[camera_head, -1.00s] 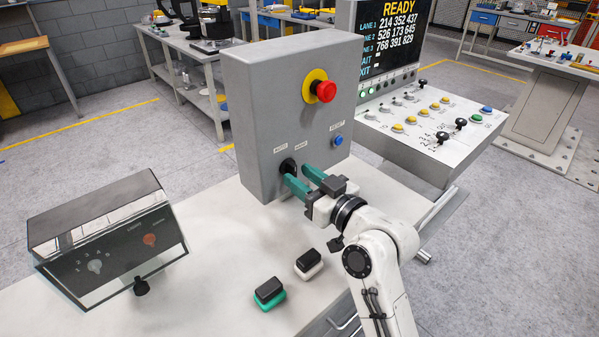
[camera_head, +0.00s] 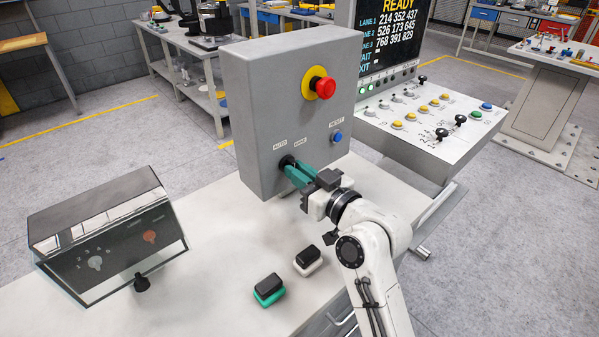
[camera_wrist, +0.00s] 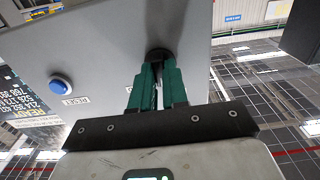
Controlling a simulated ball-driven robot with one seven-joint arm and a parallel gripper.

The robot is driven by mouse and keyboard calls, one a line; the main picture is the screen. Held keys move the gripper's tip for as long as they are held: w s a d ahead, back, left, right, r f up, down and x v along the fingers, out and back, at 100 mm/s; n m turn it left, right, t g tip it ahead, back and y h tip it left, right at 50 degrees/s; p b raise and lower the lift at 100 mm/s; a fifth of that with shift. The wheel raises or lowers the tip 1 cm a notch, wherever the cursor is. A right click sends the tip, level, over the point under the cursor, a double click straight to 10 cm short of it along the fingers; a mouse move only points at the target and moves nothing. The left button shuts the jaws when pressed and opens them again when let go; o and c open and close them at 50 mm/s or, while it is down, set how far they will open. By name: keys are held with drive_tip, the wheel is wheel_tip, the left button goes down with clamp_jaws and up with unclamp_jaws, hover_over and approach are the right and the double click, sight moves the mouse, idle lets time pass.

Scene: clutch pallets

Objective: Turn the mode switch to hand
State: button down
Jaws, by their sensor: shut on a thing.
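The mode switch (camera_head: 287,161) is a black knob low on the front of a grey control box (camera_head: 290,120), below the small labels AUTO and HAND. In the wrist view the switch (camera_wrist: 159,54) shows as a dark round knob at the fingertips. My gripper (camera_head: 291,167) has green fingers that reach the knob. In the wrist view the fingers (camera_wrist: 157,72) are close together and shut on the knob. The fingers hide most of the knob, so I cannot tell which label it points to.
The box also carries a red emergency button (camera_head: 325,88) on a yellow ring and a blue reset button (camera_head: 337,137). A clear-covered panel (camera_head: 110,245) stands at left. Two small blocks, one green-based (camera_head: 268,290) and one white-based (camera_head: 308,260), lie on the bench. A button console (camera_head: 430,120) stands at right.

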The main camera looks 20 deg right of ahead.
drive_tip(key=shift+m, duration=0.4)
drive_tip(key=shift+m+p, duration=3.2)
drive_tip(key=shift+m, duration=2.4)
drive_tip(key=c, duration=1.1)
unclamp_jaws()
drive_tip(key=shift+c, duration=0.2)
drive_tip(key=b+v, duration=0.2)
drive_tip(key=v, duration=0.8)
drive_tip(key=shift+s+d+b, duration=0.15)
drive_tip(key=shift+s+b, duration=0.2)
drive_tip(key=shift+s, duration=0.05)
